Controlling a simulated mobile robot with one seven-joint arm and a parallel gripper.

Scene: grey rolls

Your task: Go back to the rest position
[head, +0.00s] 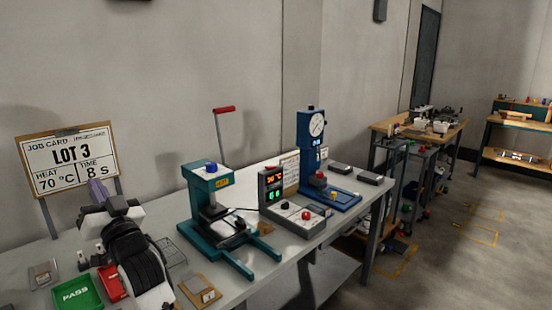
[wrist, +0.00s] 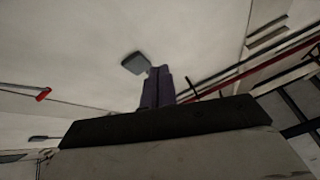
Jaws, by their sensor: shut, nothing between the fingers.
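My gripper (head: 99,190) shows at the left in the head view, raised above the near left part of the bench, in front of the job card board. Its purple fingers are together and point up, with nothing between them. In the wrist view the fingers (wrist: 158,88) also stand together, against the pale wall and ceiling. My black and white arm hides part of the bench below it.
The bench (head: 265,283) bears a green PASS tray (head: 77,293), a red tray (head: 111,283), a teal press (head: 207,180), a controller box (head: 290,212) and a blue gauge stand (head: 311,150). A job card board (head: 68,160) stands behind. Open floor (head: 450,260) lies to the right.

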